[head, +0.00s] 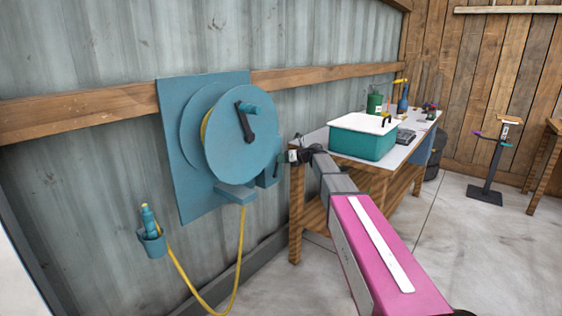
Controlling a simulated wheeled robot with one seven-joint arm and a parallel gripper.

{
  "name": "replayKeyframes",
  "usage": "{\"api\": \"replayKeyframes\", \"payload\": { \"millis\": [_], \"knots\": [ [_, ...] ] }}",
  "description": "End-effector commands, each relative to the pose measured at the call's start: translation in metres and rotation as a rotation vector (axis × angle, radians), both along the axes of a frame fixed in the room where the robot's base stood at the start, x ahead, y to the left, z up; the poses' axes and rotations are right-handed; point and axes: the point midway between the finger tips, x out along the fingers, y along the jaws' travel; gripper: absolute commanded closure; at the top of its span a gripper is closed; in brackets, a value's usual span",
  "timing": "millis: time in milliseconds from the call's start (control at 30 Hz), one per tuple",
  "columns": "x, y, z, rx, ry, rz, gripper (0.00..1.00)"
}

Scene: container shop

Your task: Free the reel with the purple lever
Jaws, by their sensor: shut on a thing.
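The blue hose reel (222,140) is mounted on a blue backplate (176,160) on the wall. Its front disc carries a black crank (246,122) with a blue knob. A blue box (268,172) sits at the reel's lower right. My gripper (291,157) is just right of this box, shut on a small part there. That part is mostly hidden by the gripper and too small to make out; its place beside the reel fits the purple lever. I cannot see the lever's purple colour or its angle.
A yellow hose (238,262) hangs from the reel to a blue nozzle (149,219) in a wall holder (152,241). A workbench (340,163) with a teal bin (362,143) stands right of my gripper. The floor at right is open around a black stand (487,190).

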Motion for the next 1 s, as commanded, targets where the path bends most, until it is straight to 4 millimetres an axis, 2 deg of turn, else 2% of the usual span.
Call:
{"api": "replayKeyframes", "payload": {
  "millis": [400,867,900,933,967,1000],
  "knots": [
    [0.0109,-0.0089,-0.0074,0.012,0.020,-0.001,1.00],
    [0.0122,-0.0103,-0.0086,0.009,0.018,-0.004,1.00],
    [0.0123,-0.0102,-0.0086,0.009,0.018,-0.004,0.58],
    [0.0122,-0.0102,-0.0085,0.011,0.018,-0.004,0.48],
    [0.0121,-0.0101,-0.0083,0.011,0.018,-0.004,0.43],
    [0.0119,-0.0097,-0.0081,0.012,0.019,-0.003,0.43]
  ]
}}
